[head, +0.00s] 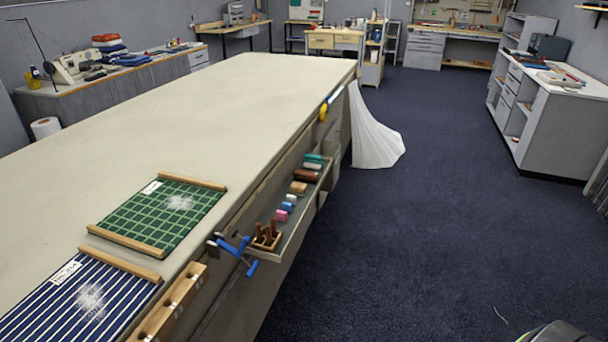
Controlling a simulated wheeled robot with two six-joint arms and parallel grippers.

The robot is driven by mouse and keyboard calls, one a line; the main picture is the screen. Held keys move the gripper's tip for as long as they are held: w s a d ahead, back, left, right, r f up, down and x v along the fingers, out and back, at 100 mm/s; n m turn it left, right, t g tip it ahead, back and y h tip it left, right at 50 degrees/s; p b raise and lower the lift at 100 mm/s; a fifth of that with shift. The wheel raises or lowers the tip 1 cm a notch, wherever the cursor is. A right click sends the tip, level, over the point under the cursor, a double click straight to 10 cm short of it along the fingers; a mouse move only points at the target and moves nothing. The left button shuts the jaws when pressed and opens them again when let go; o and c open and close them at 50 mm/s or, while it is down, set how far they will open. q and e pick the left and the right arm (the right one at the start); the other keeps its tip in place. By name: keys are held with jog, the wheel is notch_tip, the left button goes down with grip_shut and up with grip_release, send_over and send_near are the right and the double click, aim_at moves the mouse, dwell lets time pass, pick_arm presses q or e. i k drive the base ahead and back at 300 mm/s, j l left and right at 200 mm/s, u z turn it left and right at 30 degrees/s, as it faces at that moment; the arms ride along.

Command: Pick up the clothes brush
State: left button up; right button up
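A narrow tray (291,233) hangs along the table's right side and holds several small things. Among them a dark brown oblong (307,175) lies across the tray and looks like the clothes brush, but it is too small to be sure. Neither of my grippers is in view.
The long cloth table (225,110) carries a green checked cloth (145,205) and a blue striped cloth (50,310), both with whitish patches. A blue clamp (236,250) and a wooden holder (266,238) sit by the tray's near end. The carpet (430,220) to the right is mostly clear.

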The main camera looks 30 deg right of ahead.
aim_at(301, 176)
jog(key=i+l, duration=0.2)
jog(key=l, duration=0.15)
jog(key=i+l+u, duration=0.2)
jog(key=i+l, duration=0.2)
jog(key=l, duration=0.25)
jog(key=i+l, duration=0.15)
jog(key=l, duration=0.2)
jog(key=i+l+u, duration=0.1)
jog(key=l, duration=0.25)
jog(key=i, duration=0.1)
